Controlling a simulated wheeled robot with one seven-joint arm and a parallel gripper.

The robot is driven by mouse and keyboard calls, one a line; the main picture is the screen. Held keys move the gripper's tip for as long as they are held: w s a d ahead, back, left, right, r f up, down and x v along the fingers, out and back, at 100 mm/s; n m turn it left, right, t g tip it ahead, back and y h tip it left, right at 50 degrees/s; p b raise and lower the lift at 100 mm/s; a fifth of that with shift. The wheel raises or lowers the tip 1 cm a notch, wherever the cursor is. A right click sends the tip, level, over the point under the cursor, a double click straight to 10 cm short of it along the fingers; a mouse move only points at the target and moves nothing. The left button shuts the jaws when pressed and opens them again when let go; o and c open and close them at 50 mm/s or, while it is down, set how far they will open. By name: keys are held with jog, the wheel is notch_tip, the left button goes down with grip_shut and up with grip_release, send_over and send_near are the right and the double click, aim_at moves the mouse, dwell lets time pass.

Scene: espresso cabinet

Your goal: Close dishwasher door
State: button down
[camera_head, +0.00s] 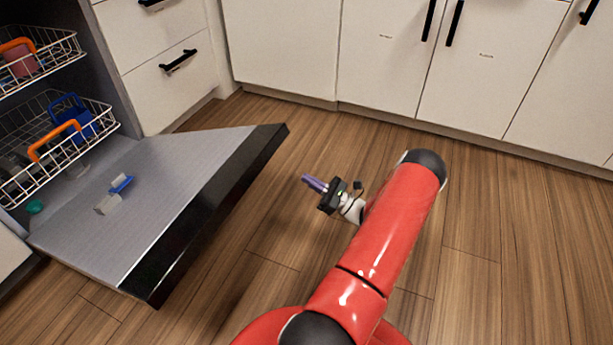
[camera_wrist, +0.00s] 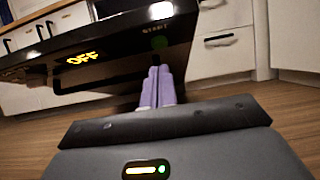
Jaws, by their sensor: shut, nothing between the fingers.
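The dishwasher door (camera_head: 165,190) hangs open at the left in the head view, folded down nearly flat with its grey inner face up. Its black outer edge faces my arm. In the wrist view the door's dark panel (camera_wrist: 120,50) shows a lit "OFF" sign and the word "START". My gripper (camera_head: 312,183) has purple fingers and is shut and empty. It is to the right of the door's free edge, with floor visible between them in the head view. In the wrist view the fingertips (camera_wrist: 157,82) overlap the panel's lower part; I cannot tell whether they touch.
Two wire racks, the upper (camera_head: 35,55) and the lower (camera_head: 60,140), hold dishes inside the dishwasher. A small blue and grey part (camera_head: 115,195) is on the door's inner face. White cabinets (camera_head: 390,60) line the back. The wooden floor (camera_head: 500,250) at right is clear.

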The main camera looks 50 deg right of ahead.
jog(key=w+a+r, duration=0.2)
jog(key=w+r, duration=0.4)
jog(key=w, duration=0.1)
jog(key=shift+w+a+r+b, duration=0.25)
jog(key=shift+a+r+b, duration=0.1)
jog(key=shift+a+r, duration=0.05)
